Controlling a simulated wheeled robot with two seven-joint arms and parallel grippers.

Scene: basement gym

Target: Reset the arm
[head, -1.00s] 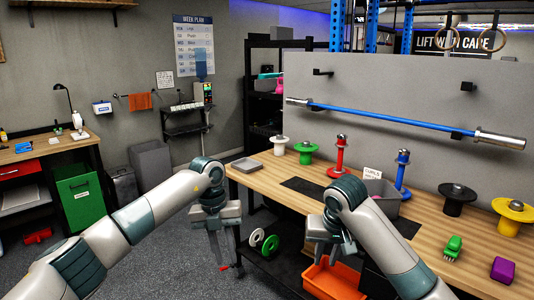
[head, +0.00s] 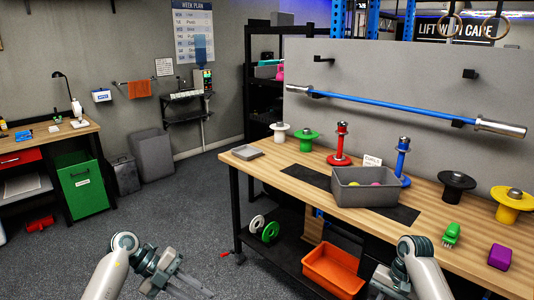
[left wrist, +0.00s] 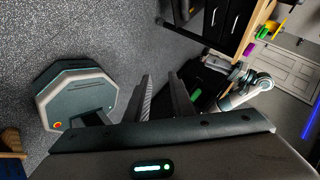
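My left gripper (head: 185,284) is at the bottom of the head view, over the floor left of the workbench (head: 236,170) and apart from it. In the left wrist view its two dark fingers (left wrist: 163,100) stand apart with nothing between them. My right gripper (head: 384,284) is low at the bottom edge, in front of the bench and right of the orange bin (head: 332,274). It is partly cut off and its fingers cannot be made out clearly.
On the bench stand a grey bin (head: 365,193) with coloured items, a red post (head: 341,146), a blue post (head: 402,160), a green brush-like item (head: 452,235) and a purple block (head: 499,257). The floor (head: 160,205) left of the bench is largely clear.

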